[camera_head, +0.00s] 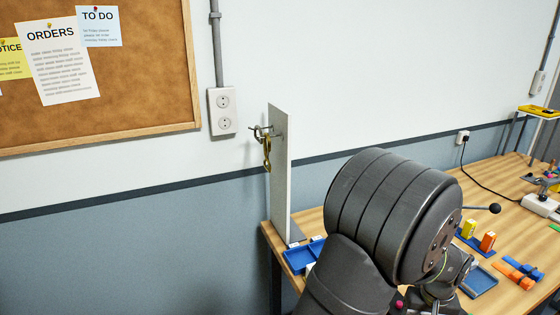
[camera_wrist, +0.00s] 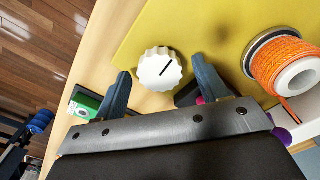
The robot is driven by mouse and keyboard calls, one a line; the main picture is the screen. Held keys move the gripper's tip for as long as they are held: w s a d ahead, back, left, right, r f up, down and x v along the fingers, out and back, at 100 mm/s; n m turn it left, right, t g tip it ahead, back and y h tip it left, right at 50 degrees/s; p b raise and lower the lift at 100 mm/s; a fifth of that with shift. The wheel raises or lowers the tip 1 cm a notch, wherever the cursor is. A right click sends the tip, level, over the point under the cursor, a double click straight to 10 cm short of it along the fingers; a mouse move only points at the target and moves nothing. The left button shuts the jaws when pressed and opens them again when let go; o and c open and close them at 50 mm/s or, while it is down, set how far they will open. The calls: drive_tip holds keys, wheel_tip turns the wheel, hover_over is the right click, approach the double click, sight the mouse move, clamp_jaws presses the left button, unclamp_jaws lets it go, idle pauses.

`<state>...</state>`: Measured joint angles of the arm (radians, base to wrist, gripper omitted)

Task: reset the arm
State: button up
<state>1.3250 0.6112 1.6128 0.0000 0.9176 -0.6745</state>
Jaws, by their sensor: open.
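My gripper (camera_wrist: 160,88) shows in the wrist view with its two dark blue-grey fingers spread apart. It is open, with nothing held between the fingers. In the head view my dark arm fills the lower middle and hides part of the table; the fingers cannot be made out there.
An orange cord spool (camera_wrist: 285,68) is right of the fingers, a green-and-white block (camera_wrist: 84,104) left. In the head view an upright white board (camera_head: 281,165) carries a hook with a brass-coloured item (camera_head: 267,153). Blue trays (camera_head: 298,258), coloured blocks (camera_head: 488,241) and a black-balled lever (camera_head: 494,208) occupy the wooden table (camera_head: 490,190).

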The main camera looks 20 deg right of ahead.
drive_tip(key=m, duration=0.4)
drive_tip(key=shift+m, duration=1.9)
drive_tip(key=shift+d, duration=0.1)
